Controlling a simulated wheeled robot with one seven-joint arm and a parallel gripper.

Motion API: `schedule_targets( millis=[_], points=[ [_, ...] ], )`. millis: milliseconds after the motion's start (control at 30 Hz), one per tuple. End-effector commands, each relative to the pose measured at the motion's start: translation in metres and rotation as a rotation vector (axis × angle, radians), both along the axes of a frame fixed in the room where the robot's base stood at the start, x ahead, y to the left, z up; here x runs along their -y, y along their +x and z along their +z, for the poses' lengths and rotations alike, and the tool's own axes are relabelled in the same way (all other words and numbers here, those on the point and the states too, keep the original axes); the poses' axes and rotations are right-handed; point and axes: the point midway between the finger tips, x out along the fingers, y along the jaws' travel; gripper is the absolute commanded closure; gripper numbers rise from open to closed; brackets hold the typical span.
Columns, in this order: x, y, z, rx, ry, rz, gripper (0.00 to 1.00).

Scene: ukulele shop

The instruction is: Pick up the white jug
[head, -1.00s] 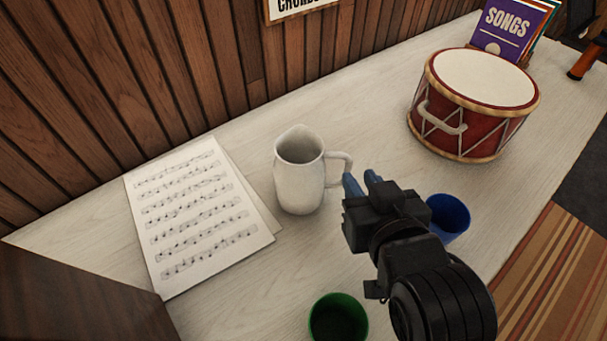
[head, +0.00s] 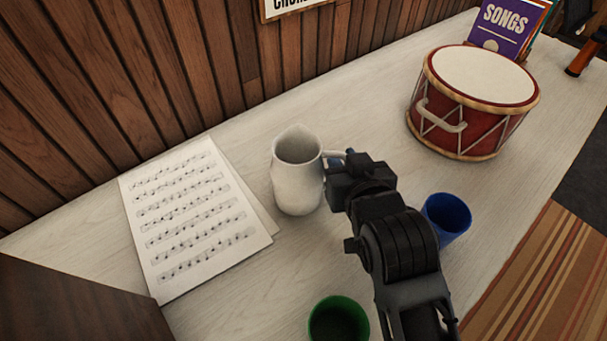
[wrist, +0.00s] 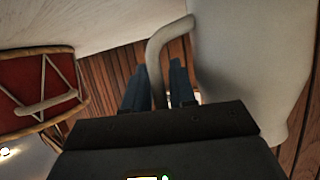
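The white jug (head: 297,178) stands upright on the pale counter, with its handle on the right side toward my gripper. My gripper (head: 342,158) is at the handle, and its body hides most of the handle in the head view. In the wrist view the two blue fingers (wrist: 160,90) are apart, one on each side of the jug's handle (wrist: 158,55). A gap shows between the right finger and the handle. The jug's pale body (wrist: 245,60) fills the right of that view.
A blue cup (head: 446,217) stands to the right of my arm and a green cup (head: 338,322) at the front. Sheet music (head: 190,220) lies left of the jug. A red drum (head: 470,105) stands at the back right. The wood-panelled wall (head: 180,60) is behind.

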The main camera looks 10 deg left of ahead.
Motion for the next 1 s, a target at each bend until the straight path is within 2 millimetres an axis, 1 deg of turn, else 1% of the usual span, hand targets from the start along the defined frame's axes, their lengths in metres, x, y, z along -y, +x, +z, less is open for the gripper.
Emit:
schedule_targets(
  millis=[133,300,400,1000],
  points=[
    [0.0002,-0.0002,0.0000,0.000,0.000,0.000,0.76],
    [0.0003,-0.0004,0.0000,0.000,0.000,0.000,0.92],
    [0.0004,-0.0003,0.0000,0.000,0.000,0.000,1.00],
    [0.0003,-0.0004,0.0001,0.000,0.001,0.000,1.00]
  ],
)
